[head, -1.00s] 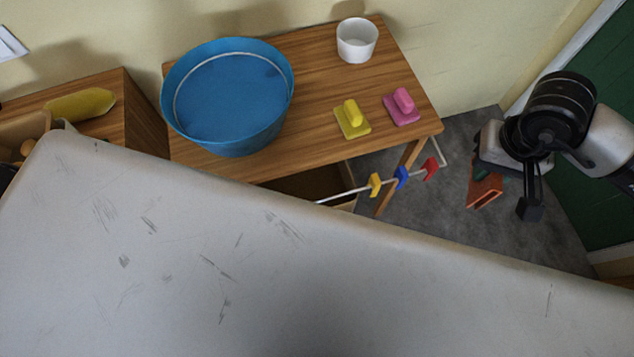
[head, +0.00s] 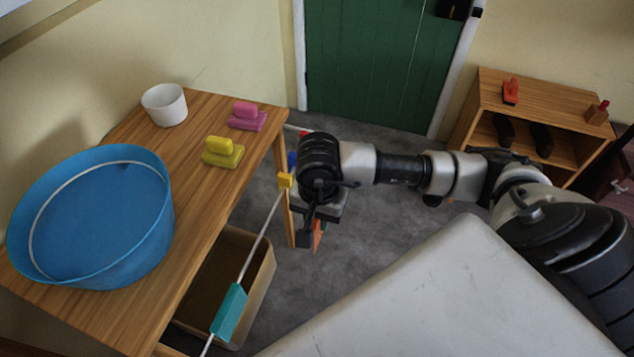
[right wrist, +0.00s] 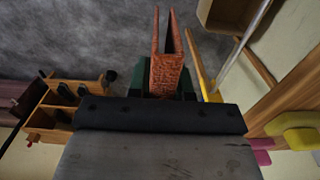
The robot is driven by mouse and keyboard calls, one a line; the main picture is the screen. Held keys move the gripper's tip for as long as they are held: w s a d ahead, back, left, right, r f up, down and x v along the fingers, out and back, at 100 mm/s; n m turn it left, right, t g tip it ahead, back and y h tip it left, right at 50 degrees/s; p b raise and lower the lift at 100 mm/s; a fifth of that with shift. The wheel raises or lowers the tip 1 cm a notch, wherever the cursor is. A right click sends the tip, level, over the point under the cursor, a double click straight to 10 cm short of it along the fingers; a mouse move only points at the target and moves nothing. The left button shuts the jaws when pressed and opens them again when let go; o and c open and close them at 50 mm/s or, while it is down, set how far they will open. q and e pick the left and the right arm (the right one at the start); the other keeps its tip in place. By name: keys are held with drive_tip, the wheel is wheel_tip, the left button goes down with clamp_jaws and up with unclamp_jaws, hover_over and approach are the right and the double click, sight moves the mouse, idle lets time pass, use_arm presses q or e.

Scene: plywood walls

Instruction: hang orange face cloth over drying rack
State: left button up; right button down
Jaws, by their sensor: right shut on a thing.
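My right gripper (head: 316,222) is shut on the orange face cloth (head: 318,236), which hangs folded and narrow below it. In the right wrist view the cloth (right wrist: 167,72) sticks out between dark green fingers (right wrist: 165,82) in two thin flaps. The drying rack's white rail (head: 262,234) runs along the front of the wooden table, with yellow (head: 285,180) and teal (head: 229,311) pieces on it. Blue and red pieces show partly behind my gripper. The cloth is beside the rail, over the floor side; I see no contact. My left gripper is not in view.
A box (head: 255,262) stands below. A shelf (head: 545,110) is at the right back. Grey floor is open between.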

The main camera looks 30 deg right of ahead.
drive_tip(key=shift+w+a, duration=0.25)
drive_tip(key=shift+w, duration=0.1)
drive_tip(key=w+a, duration=0.1)
hover_over(267, 222)
drive_tip(key=shift+w+a, duration=0.1)
drive_tip(key=shift+f+b, duration=1.85)
drive_tip(key=shift+f, duration=1.35)
wheel_tip(267, 222, down, 2)
drive_tip(key=shift+f+b, duration=0.1)
drive_tip(key=shift+b, duration=0.85)
drive_tip(key=shift+f, duration=0.1)
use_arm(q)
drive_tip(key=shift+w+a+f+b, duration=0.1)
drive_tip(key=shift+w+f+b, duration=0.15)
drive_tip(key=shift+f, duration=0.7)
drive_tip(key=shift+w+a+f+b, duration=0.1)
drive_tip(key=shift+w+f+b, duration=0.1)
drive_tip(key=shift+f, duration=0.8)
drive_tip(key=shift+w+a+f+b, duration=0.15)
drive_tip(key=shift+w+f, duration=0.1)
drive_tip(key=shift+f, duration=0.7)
use_arm(e)
drive_tip(key=shift+f, duration=0.55)
